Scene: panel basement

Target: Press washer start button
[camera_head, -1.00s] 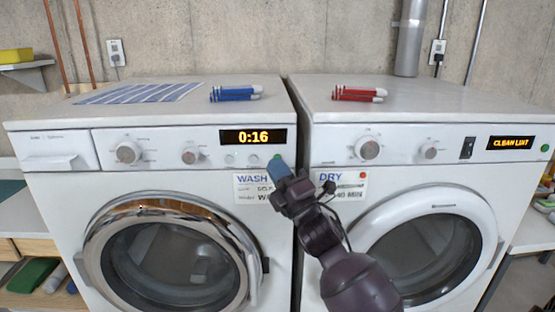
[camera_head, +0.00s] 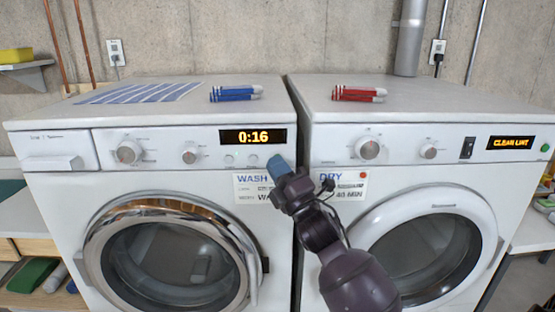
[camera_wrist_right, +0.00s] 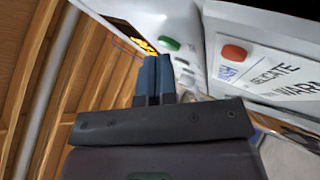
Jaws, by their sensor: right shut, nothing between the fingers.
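The washer (camera_head: 215,183) is the left white machine, and its display (camera_head: 253,136) reads 0:16. My right gripper (camera_head: 277,165) is shut and empty, with its blue fingertips at the right end of the washer's control panel. In the head view the fingers hide the green button. I cannot tell whether the fingertips touch it. My left gripper is not in view.
The dryer (camera_head: 325,205) stands right of the washer, its display (camera_head: 512,143) reading CLEAN LINT. Blue clips (camera_head: 235,93), a striped cloth (camera_head: 140,93) and red clips (camera_head: 358,94) lie on top. Labels (camera_head: 253,188) hang below the panels. Both round doors are shut.

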